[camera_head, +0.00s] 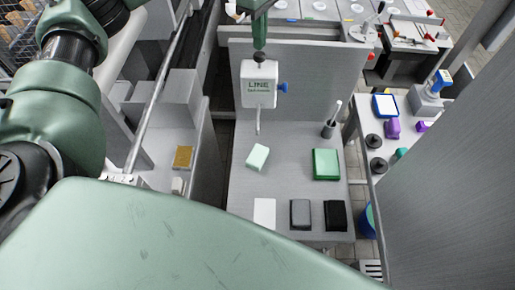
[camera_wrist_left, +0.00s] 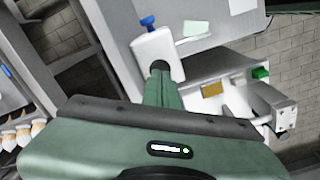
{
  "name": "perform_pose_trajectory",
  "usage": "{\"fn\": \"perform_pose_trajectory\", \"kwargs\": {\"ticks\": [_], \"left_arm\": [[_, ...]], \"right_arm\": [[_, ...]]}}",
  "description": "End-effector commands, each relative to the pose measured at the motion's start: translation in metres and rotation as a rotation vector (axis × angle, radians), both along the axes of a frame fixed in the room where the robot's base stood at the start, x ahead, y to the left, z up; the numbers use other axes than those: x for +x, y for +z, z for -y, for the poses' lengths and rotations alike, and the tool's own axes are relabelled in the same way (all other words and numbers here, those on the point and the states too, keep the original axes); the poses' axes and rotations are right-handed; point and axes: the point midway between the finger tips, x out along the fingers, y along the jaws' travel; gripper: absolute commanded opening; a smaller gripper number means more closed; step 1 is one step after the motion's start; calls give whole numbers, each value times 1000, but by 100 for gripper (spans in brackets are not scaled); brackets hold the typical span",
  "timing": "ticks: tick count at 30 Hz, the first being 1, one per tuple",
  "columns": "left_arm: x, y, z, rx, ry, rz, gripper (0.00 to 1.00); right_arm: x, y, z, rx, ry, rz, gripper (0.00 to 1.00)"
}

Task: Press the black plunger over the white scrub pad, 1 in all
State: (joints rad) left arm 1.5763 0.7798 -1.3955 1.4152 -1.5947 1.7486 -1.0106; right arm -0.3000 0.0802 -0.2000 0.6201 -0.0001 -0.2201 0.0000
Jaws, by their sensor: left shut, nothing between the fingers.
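A white dispenser labelled LINE (camera_head: 258,92) has a blue knob on its side, a thin spout below and a black plunger (camera_head: 259,57) on top. My left gripper (camera_head: 259,47) is shut and empty, its tips right at the plunger's top; whether they touch I cannot tell. In the left wrist view, the shut fingers (camera_wrist_left: 160,75) end at the plunger's dark top, over the dispenser (camera_wrist_left: 153,45). A pale, mint-tinted pad (camera_head: 257,156) lies at an angle below the spout. A flat white pad (camera_head: 264,212) lies nearer the front. My right gripper is in neither view.
A grey pad (camera_head: 300,213) and a black pad (camera_head: 335,215) lie right of the flat white pad. A green pad (camera_head: 326,163) and a dark holder with a brush (camera_head: 328,131) stand at right. A tan sponge (camera_head: 183,157) lies left, across a gap.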

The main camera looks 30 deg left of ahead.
Motion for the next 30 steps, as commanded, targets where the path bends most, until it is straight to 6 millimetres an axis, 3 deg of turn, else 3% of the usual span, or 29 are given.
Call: {"fn": "perform_pose_trajectory", "kwargs": {"ticks": [15, 30], "left_arm": [[0, 54, 0, 0, 0, 1, 0], [0, 55, 0, 0, 0, 0, 0]], "right_arm": [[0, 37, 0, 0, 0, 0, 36], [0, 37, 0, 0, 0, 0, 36]]}}
